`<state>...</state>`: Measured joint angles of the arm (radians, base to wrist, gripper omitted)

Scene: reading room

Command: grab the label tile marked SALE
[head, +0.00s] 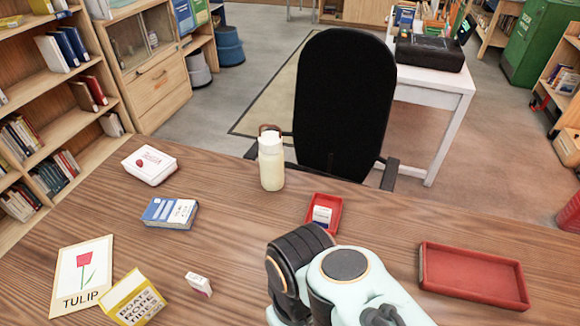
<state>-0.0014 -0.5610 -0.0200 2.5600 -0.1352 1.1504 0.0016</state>
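No lettering reading SALE can be made out. A small white tile (199,285) with a faint reddish mark stands on the wooden table at the lower left, right of a yellow-edged card reading BOATS ROPE TIDES (131,299). Another small whitish tile (321,215) with a dark lower part lies in a small red tray (335,206) near the table's far edge. The writing on both tiles is too small to read. My arm's pale green and dark links show at the bottom middle, just below the small tray. My gripper's fingers cannot be seen.
A TULIP picture card (83,276), a blue-and-white box (170,213) and a white box with a red picture (149,165) are on the left. A cream bottle (271,160) stands at the back. A larger red tray (473,275) on the right is empty. A black chair (344,105) stands beyond the table.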

